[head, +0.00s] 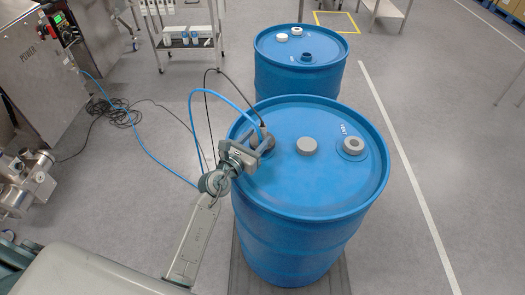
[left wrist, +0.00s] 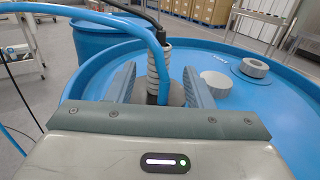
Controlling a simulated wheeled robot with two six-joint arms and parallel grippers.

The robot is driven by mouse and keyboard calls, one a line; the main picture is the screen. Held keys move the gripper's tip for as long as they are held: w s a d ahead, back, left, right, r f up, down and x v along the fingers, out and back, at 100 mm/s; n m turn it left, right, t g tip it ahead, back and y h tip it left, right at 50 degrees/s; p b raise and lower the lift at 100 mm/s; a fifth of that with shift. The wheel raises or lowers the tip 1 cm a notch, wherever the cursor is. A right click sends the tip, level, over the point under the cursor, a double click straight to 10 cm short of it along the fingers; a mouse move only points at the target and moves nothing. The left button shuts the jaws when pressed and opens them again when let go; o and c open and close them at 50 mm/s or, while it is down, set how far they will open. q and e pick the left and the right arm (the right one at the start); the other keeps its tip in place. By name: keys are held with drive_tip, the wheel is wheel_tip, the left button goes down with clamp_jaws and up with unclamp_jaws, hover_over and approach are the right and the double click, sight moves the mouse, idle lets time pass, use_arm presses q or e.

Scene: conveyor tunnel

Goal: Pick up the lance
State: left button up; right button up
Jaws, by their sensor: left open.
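The lance (left wrist: 158,70) shows in the left wrist view as an upright, ribbed grey grip with a blue hose and a black cable at its top. It stands at the left bung of the near blue drum (head: 290,235); its lower part is hidden. In the head view its dark top (head: 262,126) shows just behind my left gripper (head: 258,146). My left gripper is open, its two fingers (left wrist: 159,86) on either side of the lance with small gaps. My right gripper is not in view.
A loose grey cap (head: 307,146) and a ring-shaped vent bung (head: 351,145) are on the drum lid. A second blue drum (head: 300,78) stands behind. The blue hose (head: 160,158) trails left to a steel machine (head: 45,85). Floor to the right is clear.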

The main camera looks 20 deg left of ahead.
sight(260, 134)
use_arm(q)
drive_tip(key=p+x, duration=0.1)
drive_tip(key=x, duration=0.4)
drive_tip(key=shift+a+r, duration=0.15)
drive_tip(key=shift+w, duration=0.3)
drive_tip(key=shift+s, duration=0.1)
drive_tip(key=shift+c, duration=1.1)
clamp_jaws()
